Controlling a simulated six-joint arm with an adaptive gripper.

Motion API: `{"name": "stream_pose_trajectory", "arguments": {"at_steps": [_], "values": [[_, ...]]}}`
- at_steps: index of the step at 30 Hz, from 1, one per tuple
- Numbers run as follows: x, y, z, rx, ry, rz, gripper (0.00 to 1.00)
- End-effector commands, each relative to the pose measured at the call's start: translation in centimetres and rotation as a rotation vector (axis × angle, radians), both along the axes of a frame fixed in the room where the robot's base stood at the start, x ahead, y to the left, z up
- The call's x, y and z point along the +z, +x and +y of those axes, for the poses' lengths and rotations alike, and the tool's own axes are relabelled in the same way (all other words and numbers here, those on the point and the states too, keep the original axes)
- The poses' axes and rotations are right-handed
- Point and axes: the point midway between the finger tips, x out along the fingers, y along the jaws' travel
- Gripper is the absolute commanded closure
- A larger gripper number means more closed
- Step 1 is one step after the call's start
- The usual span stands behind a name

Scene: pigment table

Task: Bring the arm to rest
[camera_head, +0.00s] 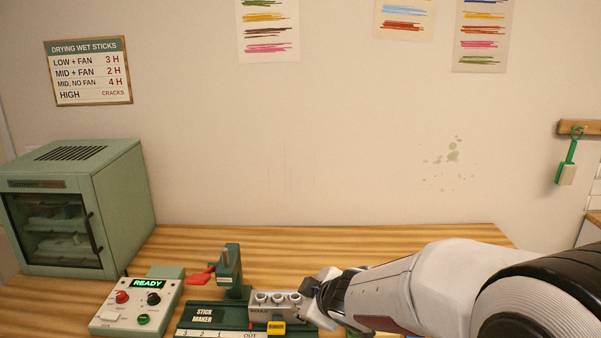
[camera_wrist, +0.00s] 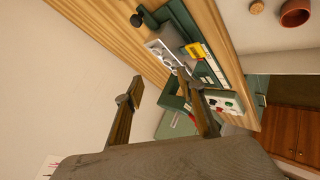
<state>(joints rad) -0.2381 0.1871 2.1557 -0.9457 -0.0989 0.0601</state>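My arm (camera_head: 395,290) reaches in from the right in the head view, and its end is beside the grey mould block (camera_head: 273,308) on the green stick maker (camera_head: 230,268). The fingers do not show clearly there. In the wrist view my gripper (camera_wrist: 160,76) has its two fingers spread apart with nothing between them. The mould block (camera_wrist: 160,50) and stick maker (camera_wrist: 190,27) lie beyond the fingertips in that view. I cannot tell whether the gripper touches anything.
A control box (camera_head: 137,306) with a lit READY display stands left of the stick maker. A green drying cabinet (camera_head: 85,205) is at the left. The wooden table (camera_head: 330,240) is clear behind the stick maker. A terracotta pot (camera_wrist: 296,12) shows in the wrist view.

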Motion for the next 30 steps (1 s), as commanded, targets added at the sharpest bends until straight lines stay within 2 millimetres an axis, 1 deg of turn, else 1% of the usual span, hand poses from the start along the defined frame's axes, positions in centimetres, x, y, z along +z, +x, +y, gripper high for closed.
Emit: {"name": "stream_pose_trajectory", "arguments": {"at_steps": [1,6,11,15,20,24,30], "values": [[1.0,-0.4,-1.3,-0.043,0.003,-0.004,0.61],[3.4,-2.1,-5.2,-0.185,0.018,0.005,0.61],[5.1,-4.4,-8.5,-0.313,0.040,0.022,0.61],[6.3,-6.9,-11.1,-0.418,0.065,0.045,0.61],[7.2,-10.1,-13.6,-0.531,0.101,0.078,0.61],[7.7,-13.2,-15.3,-0.623,0.139,0.114,0.61],[7.9,-17.9,-17.0,-0.737,0.201,0.174,0.61]]}}
